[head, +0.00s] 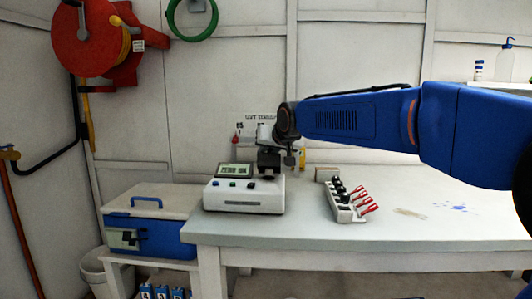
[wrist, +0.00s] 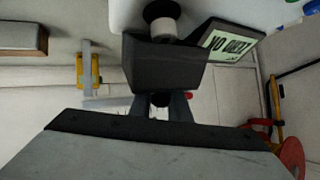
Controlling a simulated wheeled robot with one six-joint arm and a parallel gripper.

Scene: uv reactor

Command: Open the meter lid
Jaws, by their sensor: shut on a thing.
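The meter (head: 243,201) is a white box on the left part of the table, with a small lit display (head: 235,170) and coloured buttons on its front. The display also shows upside down in the wrist view (wrist: 233,45). The dark block in the wrist view, which looks like the meter lid (wrist: 165,65), is in front of my fingers. My gripper (wrist: 160,104) is shut on a small dark knob at that block's edge. In the head view my gripper is at the meter's top back. How far the lid is raised is hard to tell.
A rack with black and red-handled items (head: 345,205) stands right of the meter. A blue cooler box (head: 150,235) sits on a lower stand at the left. A yellow item (wrist: 88,70) is behind the meter. The table's right side is mostly clear.

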